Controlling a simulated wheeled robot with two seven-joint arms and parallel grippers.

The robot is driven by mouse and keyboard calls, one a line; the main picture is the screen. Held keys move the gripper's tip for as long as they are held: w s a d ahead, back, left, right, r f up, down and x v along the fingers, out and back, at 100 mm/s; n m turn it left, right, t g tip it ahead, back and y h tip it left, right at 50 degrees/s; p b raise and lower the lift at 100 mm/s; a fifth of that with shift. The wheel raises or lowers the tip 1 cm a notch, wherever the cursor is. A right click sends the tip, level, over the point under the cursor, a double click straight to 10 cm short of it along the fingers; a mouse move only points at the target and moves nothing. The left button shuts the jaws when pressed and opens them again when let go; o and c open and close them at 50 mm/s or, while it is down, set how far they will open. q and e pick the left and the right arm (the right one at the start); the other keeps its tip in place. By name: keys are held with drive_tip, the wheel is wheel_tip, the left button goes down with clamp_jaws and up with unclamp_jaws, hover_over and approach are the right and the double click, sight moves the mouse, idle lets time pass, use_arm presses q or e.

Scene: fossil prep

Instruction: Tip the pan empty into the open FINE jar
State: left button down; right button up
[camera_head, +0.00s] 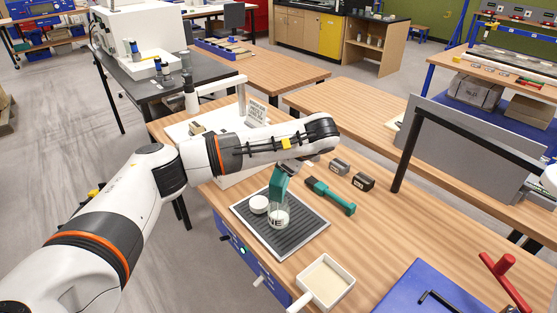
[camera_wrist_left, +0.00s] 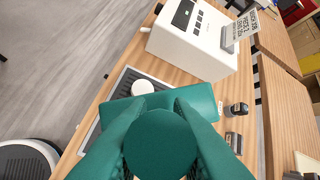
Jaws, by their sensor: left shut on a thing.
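The teal pan (camera_head: 281,181) is tilted steeply right above the open glass jar (camera_head: 279,216), its lower end at the jar's mouth. My left gripper (camera_head: 291,165) is shut on the pan; in the left wrist view the teal pan (camera_wrist_left: 200,98) fills the lower middle and hides the jar. The jar stands upright on a dark ridged mat (camera_head: 306,236) and has a pale label too small to read. Some pale stuff seems to be inside it. A white round lid (camera_head: 259,203) lies on the mat left of the jar. The pan's inside is hidden. My right gripper is out of view.
A teal-handled brush (camera_head: 331,196) lies right of the mat. A white square tray (camera_head: 327,281) sits in front, beside a blue mat (camera_head: 425,290). A white machine (camera_wrist_left: 200,42) stands behind the jar.

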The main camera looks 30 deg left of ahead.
use_arm(q)
drive_tip(key=shift+w+d+f+m+y+b, duration=0.15)
drive_tip(key=shift+d+y+b, duration=0.1)
drive_tip(key=shift+d+y, duration=0.3)
drive_tip(key=shift+w+d+f+m+y+b, duration=0.1)
drive_tip(key=shift+d+f+y+b, duration=0.2)
drive_tip(key=shift+d, duration=0.4)
drive_tip(key=shift+w+d+f+m+y+b, duration=0.15)
drive_tip(key=shift+d+y+b, duration=0.1)
drive_tip(key=shift+d+y, duration=0.35)
drive_tip(key=shift+r, duration=0.1)
drive_tip(key=shift+d, duration=0.1)
idle(0.4)
